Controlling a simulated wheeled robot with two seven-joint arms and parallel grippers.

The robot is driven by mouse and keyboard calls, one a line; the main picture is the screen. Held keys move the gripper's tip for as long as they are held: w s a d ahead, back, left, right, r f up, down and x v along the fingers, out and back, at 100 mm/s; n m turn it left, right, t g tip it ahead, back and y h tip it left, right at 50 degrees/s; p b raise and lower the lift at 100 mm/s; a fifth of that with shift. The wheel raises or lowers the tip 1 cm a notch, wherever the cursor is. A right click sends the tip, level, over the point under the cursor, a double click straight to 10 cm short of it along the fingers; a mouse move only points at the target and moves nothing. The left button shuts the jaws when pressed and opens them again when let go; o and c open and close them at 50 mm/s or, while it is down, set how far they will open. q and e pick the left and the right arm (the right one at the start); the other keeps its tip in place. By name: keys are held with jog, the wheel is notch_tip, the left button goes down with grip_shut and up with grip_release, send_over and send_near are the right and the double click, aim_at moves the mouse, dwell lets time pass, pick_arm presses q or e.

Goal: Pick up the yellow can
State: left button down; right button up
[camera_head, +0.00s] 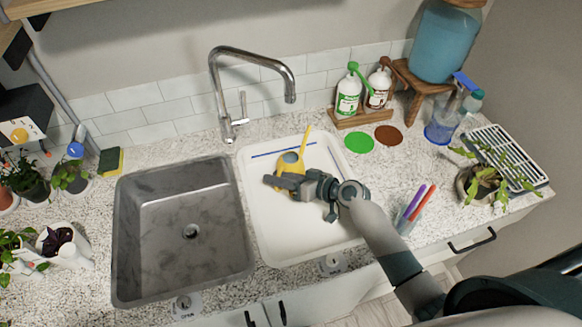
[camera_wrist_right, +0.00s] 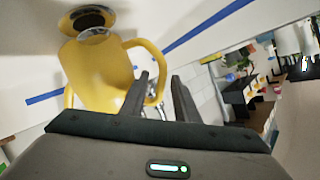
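The yellow can (camera_head: 289,160) is a small watering can with a thin upright spout, standing in the white basin (camera_head: 270,236). My right gripper (camera_head: 274,182) is in front of it and hides its lower part. In the right wrist view the can (camera_wrist_right: 97,72) shows its round top opening and a looped handle (camera_wrist_right: 150,46). The right gripper's fingers (camera_wrist_right: 161,95) are apart there, with the outer part of the handle loop showing between them. A gap seems to remain around the handle; contact is not clear. My left gripper is out of view.
A steel sink (camera_head: 190,262) lies left of the basin, with a tall faucet (camera_head: 226,95) behind. Coloured markers (camera_head: 415,208) stand at the right, near a potted plant (camera_head: 478,185) and a rack (camera_head: 505,158). Two bottles (camera_head: 348,95) stand at the back.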

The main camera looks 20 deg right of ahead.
grip_shut()
dwell(0.3)
jog(key=shift+r, duration=0.1)
dwell(0.8)
